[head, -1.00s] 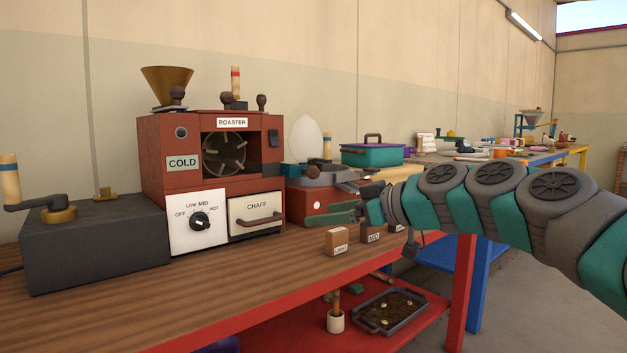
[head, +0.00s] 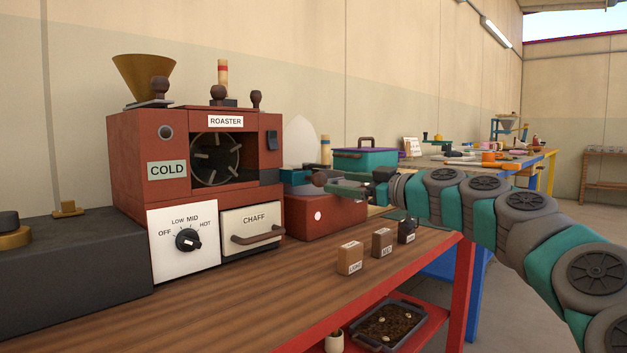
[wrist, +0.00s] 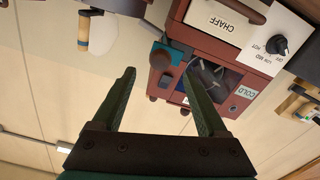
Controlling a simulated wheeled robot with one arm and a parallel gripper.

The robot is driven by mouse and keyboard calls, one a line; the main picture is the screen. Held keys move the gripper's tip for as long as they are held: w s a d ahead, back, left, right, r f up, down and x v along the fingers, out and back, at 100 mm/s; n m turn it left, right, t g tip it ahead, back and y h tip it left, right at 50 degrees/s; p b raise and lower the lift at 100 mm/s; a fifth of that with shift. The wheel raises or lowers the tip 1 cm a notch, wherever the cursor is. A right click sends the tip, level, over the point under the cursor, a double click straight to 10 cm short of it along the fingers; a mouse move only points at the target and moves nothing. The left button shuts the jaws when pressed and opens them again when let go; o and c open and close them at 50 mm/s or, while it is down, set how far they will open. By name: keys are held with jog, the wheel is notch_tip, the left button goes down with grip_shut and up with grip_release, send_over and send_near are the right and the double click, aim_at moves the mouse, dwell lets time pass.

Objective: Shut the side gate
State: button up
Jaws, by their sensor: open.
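The red roaster (head: 119,185) stands on the wooden bench, labelled COLD and CHAFF. On its right side a teal part (head: 296,176) with a dark round knob (head: 319,178) sticks out; I take it for the side gate, but cannot tell how far it stands open. My gripper (head: 335,187) points left at this knob, close beside it; contact is unclear. The wrist view is upside down: my gripper's two green fingers (wrist: 160,68) are spread, with the teal part (wrist: 172,54) and its knob (wrist: 160,59) just beyond and between their tips.
A red box (head: 330,220) with a white dot lies below my gripper. Several small labelled blocks, one of them a light block (head: 350,258), stand near the bench's front edge. A teal case (head: 364,161) stands behind. A tray of soil-like matter (head: 389,322) is on the shelf below.

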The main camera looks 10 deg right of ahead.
aim_at(324, 180)
jog(key=shift+x, duration=3.45)
grip_shut()
